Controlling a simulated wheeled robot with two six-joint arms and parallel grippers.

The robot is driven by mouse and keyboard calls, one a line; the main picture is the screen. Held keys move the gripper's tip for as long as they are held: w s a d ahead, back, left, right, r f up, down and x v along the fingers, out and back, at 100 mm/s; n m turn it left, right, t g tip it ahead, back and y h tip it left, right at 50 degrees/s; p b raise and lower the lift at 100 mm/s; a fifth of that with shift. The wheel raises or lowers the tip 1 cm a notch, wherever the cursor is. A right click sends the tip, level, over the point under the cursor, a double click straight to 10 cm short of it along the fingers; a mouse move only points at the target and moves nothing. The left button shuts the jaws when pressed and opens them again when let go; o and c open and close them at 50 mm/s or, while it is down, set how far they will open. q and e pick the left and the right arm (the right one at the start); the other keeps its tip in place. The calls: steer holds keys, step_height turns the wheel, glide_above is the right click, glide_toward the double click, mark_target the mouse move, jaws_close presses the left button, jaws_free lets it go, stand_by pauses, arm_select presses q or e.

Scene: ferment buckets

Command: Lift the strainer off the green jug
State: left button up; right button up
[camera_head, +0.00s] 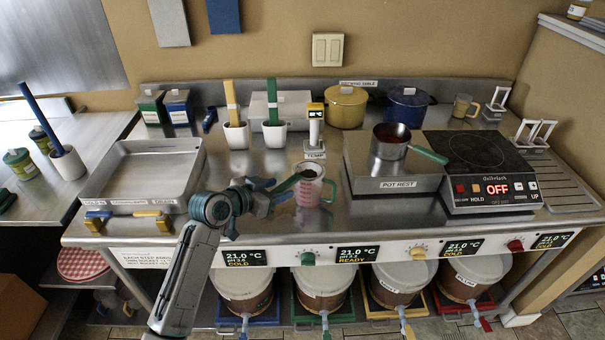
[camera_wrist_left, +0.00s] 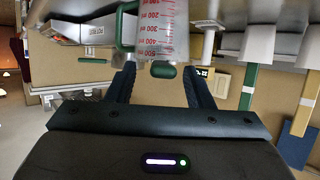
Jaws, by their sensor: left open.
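The clear measuring jug (camera_head: 310,193) with red markings and a green handle stands upright on the steel counter. It shows upside down at the top of the left wrist view (camera_wrist_left: 158,38). The strainer (camera_head: 307,172) sits in the jug's mouth, and its green handle (camera_head: 286,184) points left toward my left gripper. My left gripper (camera_head: 268,193) is open just left of the jug. In the left wrist view the end of the strainer handle (camera_wrist_left: 164,71) lies between the open fingers, apparently not gripped. The strainer's bowl is mostly hidden by the jug. My right gripper is out of view.
A steel pot with a green handle (camera_head: 390,146) rests on the pot rest (camera_head: 398,183), right of the jug. The hob (camera_head: 475,160) is farther right. White holders (camera_head: 237,135) and a yellow-topped meter (camera_head: 315,125) stand behind. An empty steel tray (camera_head: 150,172) lies left.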

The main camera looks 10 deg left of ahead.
mark_target(286, 187)
arm_select(q)
steer(key=p+x, duration=0.1)
steer(key=x, duration=0.2)
steer(key=shift+w, duration=0.25)
steer(key=shift+w+d+f, duration=0.25)
steer(key=shift+w+f, duration=0.05)
jaws_close()
steer(key=shift+r+p, duration=0.1)
steer(key=shift+p, duration=0.25)
